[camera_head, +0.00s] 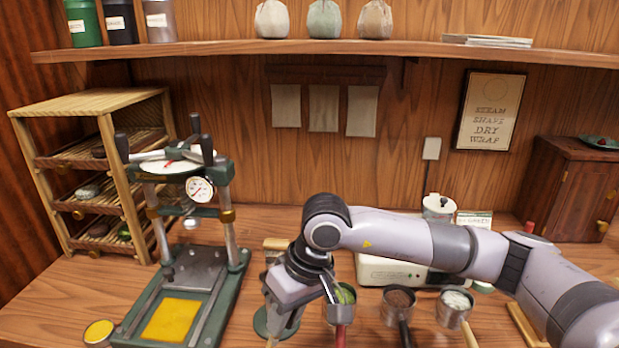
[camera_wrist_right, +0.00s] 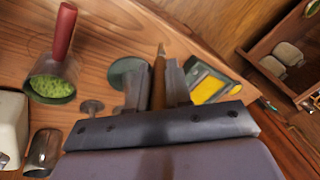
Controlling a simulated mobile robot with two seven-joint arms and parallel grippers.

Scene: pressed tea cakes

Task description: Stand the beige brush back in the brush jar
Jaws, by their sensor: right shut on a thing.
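My right gripper (camera_head: 281,316) points down over the table, in front of the middle. In the right wrist view its two fingers (camera_wrist_right: 157,88) are shut on a thin brown-beige stick, the beige brush (camera_wrist_right: 158,72), whose tip shows beyond the fingers. In the head view the gripper and forearm hide most of the brush. A dark, shiny round cup (camera_wrist_right: 42,152) stands at the lower left of the right wrist view, apart from the gripper. It may be the brush jar; I cannot tell for sure. My left gripper is not in view.
A green press (camera_head: 180,255) with a yellow plate stands left of the gripper. A red-handled scoop of green tea (camera_head: 341,310) and two other scoops (camera_head: 398,308) lie to its right. A green disc (camera_wrist_right: 127,70) lies close by. A wooden rack (camera_head: 110,165) stands far left.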

